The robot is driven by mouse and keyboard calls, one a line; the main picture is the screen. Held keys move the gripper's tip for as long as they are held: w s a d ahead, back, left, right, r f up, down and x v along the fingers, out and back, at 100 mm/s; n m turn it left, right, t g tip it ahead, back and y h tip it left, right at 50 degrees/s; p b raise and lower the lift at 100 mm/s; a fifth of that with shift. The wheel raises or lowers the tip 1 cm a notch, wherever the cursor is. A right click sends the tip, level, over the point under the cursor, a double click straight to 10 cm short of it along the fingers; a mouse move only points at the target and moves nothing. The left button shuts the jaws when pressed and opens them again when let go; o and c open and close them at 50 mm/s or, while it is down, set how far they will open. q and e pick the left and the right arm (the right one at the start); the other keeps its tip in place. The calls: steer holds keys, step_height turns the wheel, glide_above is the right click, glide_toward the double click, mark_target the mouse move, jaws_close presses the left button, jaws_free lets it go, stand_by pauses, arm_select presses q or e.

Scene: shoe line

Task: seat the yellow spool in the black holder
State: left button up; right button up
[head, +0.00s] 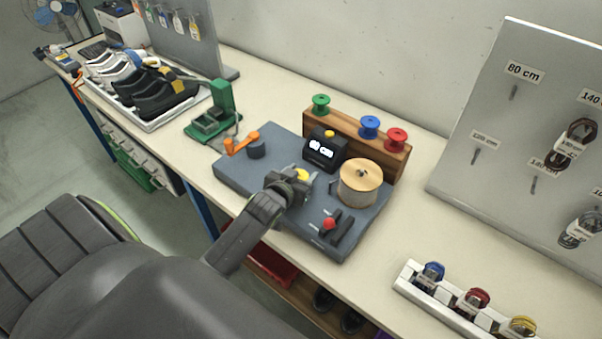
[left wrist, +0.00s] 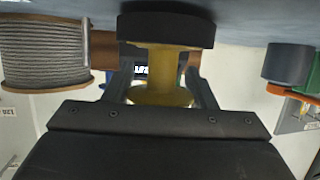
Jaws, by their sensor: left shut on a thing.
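The yellow spool (head: 303,175) is between the fingers of my left gripper (head: 292,183), above the grey base plate. In the left wrist view the spool (left wrist: 160,95) shows upright between the two fingers of the left gripper (left wrist: 162,90), which is shut on it. The black holder (left wrist: 166,27) is a dark round piece against the base plate in that view. The spool's far end meets the holder's edge in the picture; I cannot tell how deep it sits. In the head view the gripper hides the holder. My right gripper is not in view.
The grey base plate (head: 240,172) also carries a black display box (head: 322,152), a large cord reel (head: 361,184), an orange crank (head: 242,143) and a red-knobbed lever (head: 329,223). A wooden rack (head: 390,155) behind holds green, blue and red spools. The bench front is clear.

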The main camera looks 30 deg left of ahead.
arm_select(q)
steer(key=shift+f, duration=0.35)
steer(key=o, duration=0.7)
steer(key=shift+p+v, duration=0.75)
steer(key=shift+v, duration=0.25)
steer(key=shift+p+v, duration=2.65)
steer(key=shift+v, duration=1.4)
steer(key=shift+s+r, duration=0.2)
steer(key=shift+s, duration=0.25)
